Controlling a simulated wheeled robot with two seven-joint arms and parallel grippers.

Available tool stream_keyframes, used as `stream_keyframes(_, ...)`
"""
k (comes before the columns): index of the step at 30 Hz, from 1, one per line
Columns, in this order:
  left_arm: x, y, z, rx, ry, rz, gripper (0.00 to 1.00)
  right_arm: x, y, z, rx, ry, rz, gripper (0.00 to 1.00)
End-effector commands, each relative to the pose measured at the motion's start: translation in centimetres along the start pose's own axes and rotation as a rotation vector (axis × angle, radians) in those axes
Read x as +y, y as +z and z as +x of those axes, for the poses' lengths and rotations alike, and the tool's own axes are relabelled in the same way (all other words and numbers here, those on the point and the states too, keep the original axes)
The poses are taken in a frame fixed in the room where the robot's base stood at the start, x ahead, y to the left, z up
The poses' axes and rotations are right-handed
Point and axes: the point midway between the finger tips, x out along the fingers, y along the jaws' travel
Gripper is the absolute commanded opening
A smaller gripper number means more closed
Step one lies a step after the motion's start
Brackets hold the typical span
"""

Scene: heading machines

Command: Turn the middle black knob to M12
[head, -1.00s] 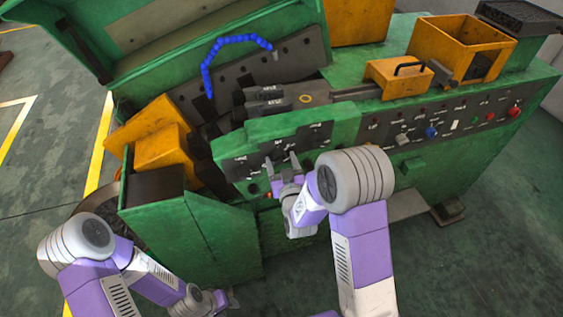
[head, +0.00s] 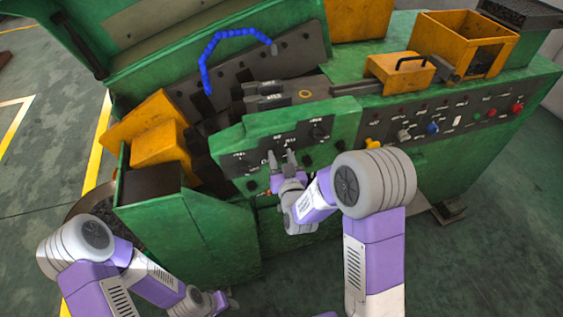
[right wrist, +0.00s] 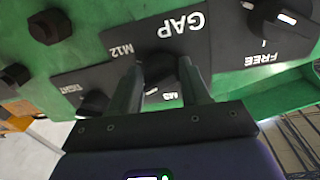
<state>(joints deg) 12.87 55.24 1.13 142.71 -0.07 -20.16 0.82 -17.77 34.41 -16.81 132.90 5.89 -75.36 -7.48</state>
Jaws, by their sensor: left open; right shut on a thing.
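The middle black knob (right wrist: 158,68) sits under the GAP label in the right wrist view, where the lettering is upside down. M12 is printed at its left and M8 below it. My right gripper (head: 282,158) is at the green machine's front panel in the head view; its fingers (right wrist: 165,82) are shut on this knob, one on each side. My left gripper (head: 222,299) is open and empty, low at the left, away from the panel.
A black knob marked FREE (right wrist: 285,18) with a white pointer and a dark knob by TIGHT (right wrist: 93,103) flank the held one. The green panel (head: 345,125) carries other knobs. A yellow knob (head: 373,143) is close to my right elbow. Open floor lies in front.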

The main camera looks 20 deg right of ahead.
Motion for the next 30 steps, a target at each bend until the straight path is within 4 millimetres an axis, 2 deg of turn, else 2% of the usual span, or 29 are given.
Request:
stream_keyframes(1,-0.5,-0.1,1.2,0.000,0.000,0.000,0.43,-0.1,0.4,0.0,0.001,-0.003,0.042,0.16)
stream_keyframes(15,-2.9,-0.3,7.8,0.000,0.000,0.000,0.43,-0.3,0.4,0.0,-0.028,-0.009,0.476,0.16)
stream_keyframes(24,-4.1,-0.5,11.0,0.000,0.000,0.000,0.43,-0.4,0.1,0.0,-0.046,-0.012,0.717,0.16)
stream_keyframes(30,-4.6,-0.5,12.3,0.000,0.000,0.000,0.43,-0.5,-0.1,-0.1,-0.055,-0.013,0.824,0.16)
